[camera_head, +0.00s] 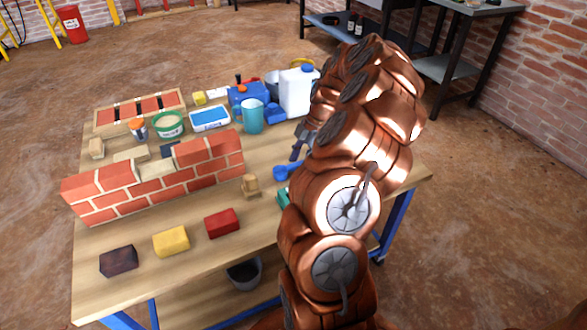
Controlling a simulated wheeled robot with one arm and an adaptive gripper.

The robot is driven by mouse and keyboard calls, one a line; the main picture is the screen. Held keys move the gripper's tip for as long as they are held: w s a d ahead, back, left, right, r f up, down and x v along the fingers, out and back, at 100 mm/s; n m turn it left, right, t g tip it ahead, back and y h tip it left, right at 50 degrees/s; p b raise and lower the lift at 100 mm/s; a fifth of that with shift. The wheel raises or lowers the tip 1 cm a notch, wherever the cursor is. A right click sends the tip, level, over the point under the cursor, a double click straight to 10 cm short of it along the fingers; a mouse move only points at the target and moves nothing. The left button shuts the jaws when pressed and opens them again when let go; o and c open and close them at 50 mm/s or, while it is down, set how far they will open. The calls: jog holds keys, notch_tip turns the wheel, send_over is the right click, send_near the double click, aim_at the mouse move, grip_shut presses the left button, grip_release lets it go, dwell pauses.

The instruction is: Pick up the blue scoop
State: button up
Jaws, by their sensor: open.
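A small blue scoop (281,173) lies on the wooden workbench (330,189), right of the brick wall, with a rounded left end. Its right end runs behind or up against my copper-coloured arm. My gripper (296,153) is open and points down just above and behind the scoop. The arm hides part of the gripper, and I cannot tell whether the fingers touch the scoop.
A low brick wall (202,170) stands left of the scoop. A teal cup (252,117), a white jug (297,93) and a blue toolbox (248,94) stand behind. Coloured blocks, including a red one (222,222), lie in front. A wooden piece (250,186) stands near the scoop.

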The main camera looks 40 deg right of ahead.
aim_at(299, 163)
grip_shut()
jog(key=shift+r, duration=0.1)
dwell(0.4)
notch_tip(299, 163, up, 10)
jog(key=shift+p, duration=0.45)
